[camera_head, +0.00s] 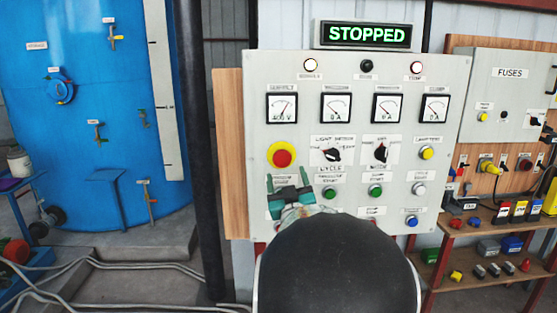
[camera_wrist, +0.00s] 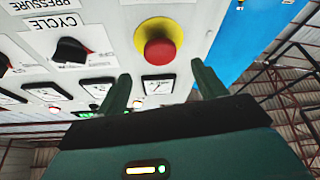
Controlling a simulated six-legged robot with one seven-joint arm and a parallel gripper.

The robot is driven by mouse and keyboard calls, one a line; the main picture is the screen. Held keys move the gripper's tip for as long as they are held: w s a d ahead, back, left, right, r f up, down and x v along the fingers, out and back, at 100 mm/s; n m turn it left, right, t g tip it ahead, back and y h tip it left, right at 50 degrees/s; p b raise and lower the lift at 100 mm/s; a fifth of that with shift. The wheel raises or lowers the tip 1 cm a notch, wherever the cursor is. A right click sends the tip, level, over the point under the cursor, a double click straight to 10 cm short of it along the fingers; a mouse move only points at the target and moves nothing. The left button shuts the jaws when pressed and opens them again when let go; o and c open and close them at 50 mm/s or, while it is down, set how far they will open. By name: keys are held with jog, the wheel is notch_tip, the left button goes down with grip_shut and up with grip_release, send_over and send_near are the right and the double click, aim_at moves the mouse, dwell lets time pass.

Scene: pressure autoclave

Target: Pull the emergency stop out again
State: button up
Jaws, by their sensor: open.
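The emergency stop is a red mushroom button (camera_head: 282,155) on a yellow round base, at the left side of the grey control panel (camera_head: 300,75). In the wrist view the red button (camera_wrist: 160,50) is ahead of my gripper, toward the top of the picture. My gripper (camera_head: 288,178) has green fingers and is just below the button in the head view. In the wrist view the fingers of my gripper (camera_wrist: 163,85) are apart with nothing between them. They do not touch the button. The display (camera_head: 366,35) above the panel reads STOPPED in green.
The panel carries gauges, black rotary switches (camera_head: 333,156) and green push buttons (camera_head: 376,190) to the right of the stop. A fuse box (camera_head: 510,95) and shelf (camera_head: 475,230) stand at the right. A blue tank (camera_head: 90,120) and dark post (camera_head: 205,150) are at the left.

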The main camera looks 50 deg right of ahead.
aim_at(282, 158)
jog(key=x, duration=0.7)
jog(key=shift+w+d+r, duration=0.1)
jog(key=shift+w+d, duration=0.15)
jog(key=shift+w, duration=0.05)
jog(key=c, duration=1.4)
jog(key=shift+s+a, duration=0.35)
jog(key=shift+a, duration=0.15)
jog(key=o, duration=1.3)
jog(key=shift+s, duration=0.1)
jog(key=shift+o, duration=0.5)
